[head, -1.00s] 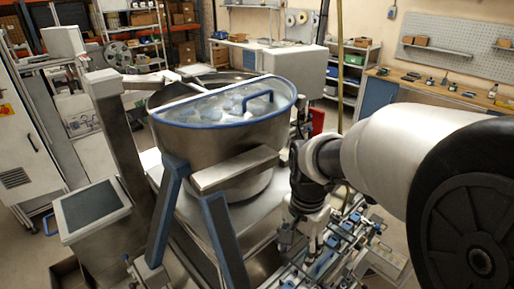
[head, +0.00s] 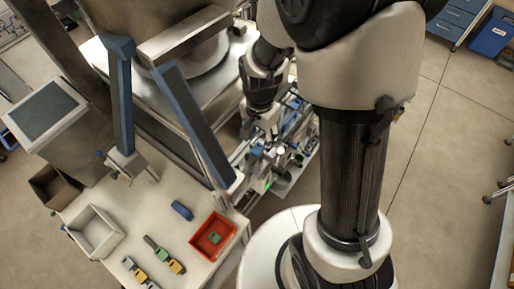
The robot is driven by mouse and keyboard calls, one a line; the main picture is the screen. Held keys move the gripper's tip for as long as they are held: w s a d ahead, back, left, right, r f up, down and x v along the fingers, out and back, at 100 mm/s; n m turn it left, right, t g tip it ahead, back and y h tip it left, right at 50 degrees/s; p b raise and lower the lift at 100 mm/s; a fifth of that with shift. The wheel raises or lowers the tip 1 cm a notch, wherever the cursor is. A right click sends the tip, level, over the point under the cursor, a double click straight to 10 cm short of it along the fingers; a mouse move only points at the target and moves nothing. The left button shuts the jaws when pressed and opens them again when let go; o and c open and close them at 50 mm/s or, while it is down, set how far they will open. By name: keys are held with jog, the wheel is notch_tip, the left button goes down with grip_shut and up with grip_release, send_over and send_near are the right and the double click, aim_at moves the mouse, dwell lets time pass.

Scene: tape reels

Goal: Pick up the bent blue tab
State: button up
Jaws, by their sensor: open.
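My gripper (head: 266,132) hangs pointing down over the machine's lower assembly (head: 285,150), right of the big steel bowl. It is small and partly dark against the parts, and its jaws are open. Several small blue pieces show in that assembly near the gripper, but I cannot tell which of them is a bent tab. I see nothing held. A separate blue piece (head: 181,210) lies on the white table at the lower left, apart from the gripper; its shape is too small to tell whether it is bent.
The white table (head: 190,240) holds a red tray (head: 213,237) with a green piece in it, a white bin (head: 95,231) and several green and yellow pieces. A brown box (head: 57,186) stands behind. Blue-sided machine legs (head: 193,120) rise left of my arm. Open floor lies right.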

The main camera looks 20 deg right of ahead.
aim_at(259, 147)
notch_tip(259, 147, down, 4)
jog(key=shift+f, duration=0.1)
jog(key=shift+c, duration=0.4)
jog(key=c, duration=0.7)
